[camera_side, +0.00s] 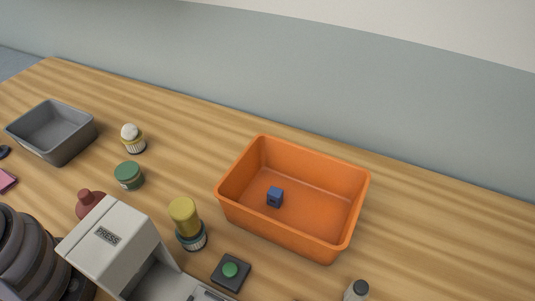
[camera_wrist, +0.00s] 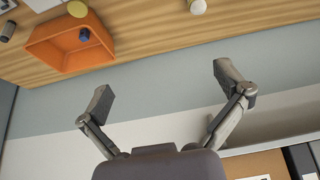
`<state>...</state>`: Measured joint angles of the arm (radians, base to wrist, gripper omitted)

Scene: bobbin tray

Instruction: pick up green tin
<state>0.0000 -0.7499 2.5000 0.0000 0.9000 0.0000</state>
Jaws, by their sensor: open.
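The green tin (camera_side: 128,176) is a short round tin with a green lid, standing on the wooden table at the left of the side view. It stands between a cupcake-like item and a dark red bottle. I cannot make it out in the wrist view. My gripper (camera_wrist: 165,85) shows in the wrist view with its two fingers spread wide and nothing between them. It points toward the wall, with the table at the top of that view.
An orange tray (camera_side: 292,244) holds a blue cube (camera_side: 275,197). A grey bin (camera_side: 54,150), cupcake-like item (camera_side: 133,139), red bottle (camera_side: 90,203), yellow-topped jar (camera_side: 185,218), pale PRESS machine (camera_side: 112,240) and green button (camera_side: 230,270) stand around. The table between bin and tray is partly clear.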

